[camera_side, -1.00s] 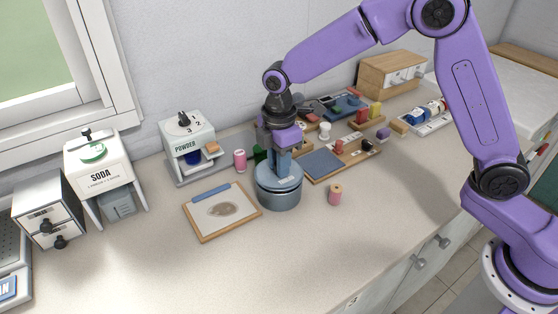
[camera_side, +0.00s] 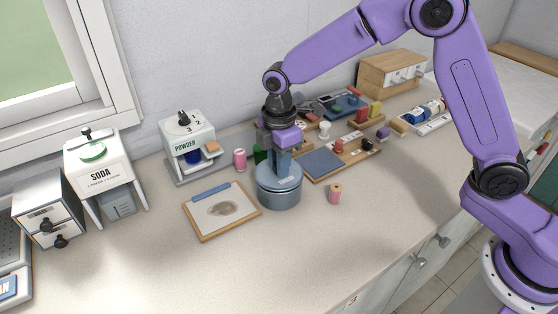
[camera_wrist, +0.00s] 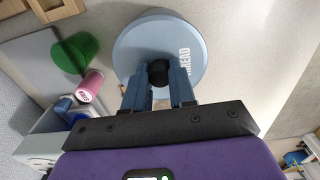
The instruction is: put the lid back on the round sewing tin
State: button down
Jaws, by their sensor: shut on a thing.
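The round blue-grey sewing tin (camera_side: 279,197) stands upright on the counter in the side view. Its lid (camera_side: 283,175) sits over the tin's top; whether it is fully seated I cannot tell. In the wrist view the lid (camera_wrist: 140,50) is a blue disc marked "THREAD" with a dark knob (camera_wrist: 158,73). My gripper (camera_side: 281,163) points down over the lid. In the wrist view my gripper (camera_wrist: 159,80) is shut on the knob. The lid hides the tin's inside and rim.
A clipboard (camera_side: 222,211) lies to the left. Behind are a pink reel (camera_side: 239,159), a green object (camera_side: 260,155) and the powder dispenser (camera_side: 190,143). A board with a blue pad (camera_side: 322,164) lies behind right. The front counter is clear.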

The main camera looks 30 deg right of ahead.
dwell(0.4)
jog(key=shift+c, duration=1.9)
grip_release()
jog(key=shift+r, duration=0.1)
jog(key=shift+r, duration=3.4)
jog(key=shift+c, duration=0.3)
grip_shut()
jog(key=shift+f, duration=2.75)
